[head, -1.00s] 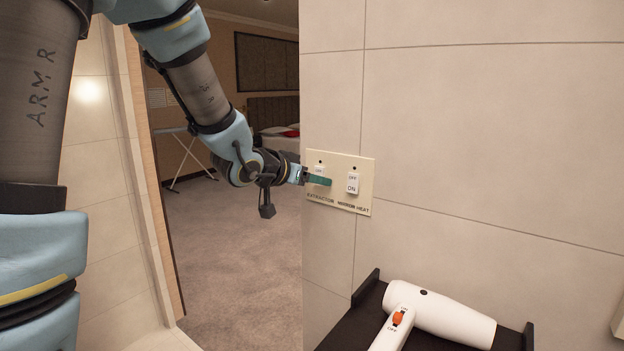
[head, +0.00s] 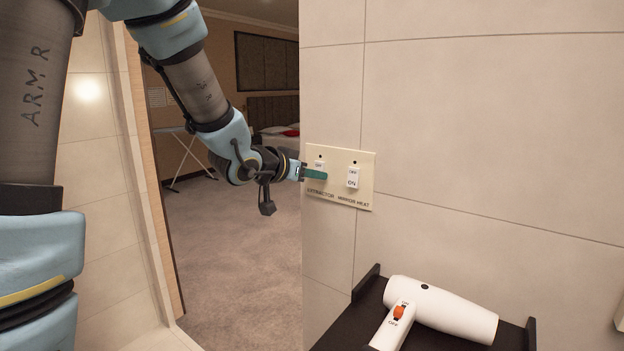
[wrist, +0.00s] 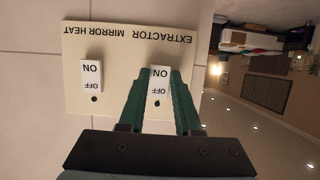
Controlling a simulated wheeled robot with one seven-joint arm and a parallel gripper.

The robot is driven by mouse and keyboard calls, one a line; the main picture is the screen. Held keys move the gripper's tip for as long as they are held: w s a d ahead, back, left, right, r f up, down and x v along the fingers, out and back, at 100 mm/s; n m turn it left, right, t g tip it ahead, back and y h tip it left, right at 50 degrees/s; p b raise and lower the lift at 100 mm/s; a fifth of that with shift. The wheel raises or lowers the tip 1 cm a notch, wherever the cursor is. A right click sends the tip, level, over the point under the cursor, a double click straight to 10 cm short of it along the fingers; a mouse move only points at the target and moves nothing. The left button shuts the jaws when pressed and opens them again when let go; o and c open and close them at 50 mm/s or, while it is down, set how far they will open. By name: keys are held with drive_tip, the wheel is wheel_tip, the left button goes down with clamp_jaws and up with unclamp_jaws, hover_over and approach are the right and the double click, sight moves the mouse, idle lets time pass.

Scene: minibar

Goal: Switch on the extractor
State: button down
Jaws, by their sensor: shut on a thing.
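The cream switch panel (head: 342,197) on the tiled wall carries two white rocker switches. The left one is the extractor switch (head: 319,163), partly hidden by my gripper in the head view; the right one is the mirror heat switch (head: 353,177). My gripper (head: 316,174) is at the panel with its green fingers at the extractor switch. The wrist view is upside down and shows the fingers of my gripper (wrist: 160,74) on both sides of the extractor switch (wrist: 158,88), shut on it. I cannot tell which way this switch is tipped.
A white hair dryer (head: 450,312) with a red switch lies on a dark shelf (head: 372,294) below the panel at the right. To the left, a doorway opens onto a carpeted room (head: 230,250) with a bed and an ironing board.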

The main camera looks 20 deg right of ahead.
drive_tip(key=f+t+h+b, duration=0.1)
drive_tip(key=b, duration=0.5)
drive_tip(key=shift+f+h, duration=0.1)
drive_tip(key=shift+h, duration=0.3)
drive_tip(key=shift+r+b, duration=0.25)
drive_tip(key=shift+b, duration=0.15)
drive_tip(key=c, duration=0.6)
unclamp_jaws()
drive_tip(key=shift+a, duration=0.1)
drive_tip(key=b+v, duration=0.2)
drive_tip(key=v, duration=0.8)
drive_tip(key=shift+s+a, duration=0.2)
drive_tip(key=shift+a, duration=0.1)
drive_tip(key=shift+f, duration=0.1)
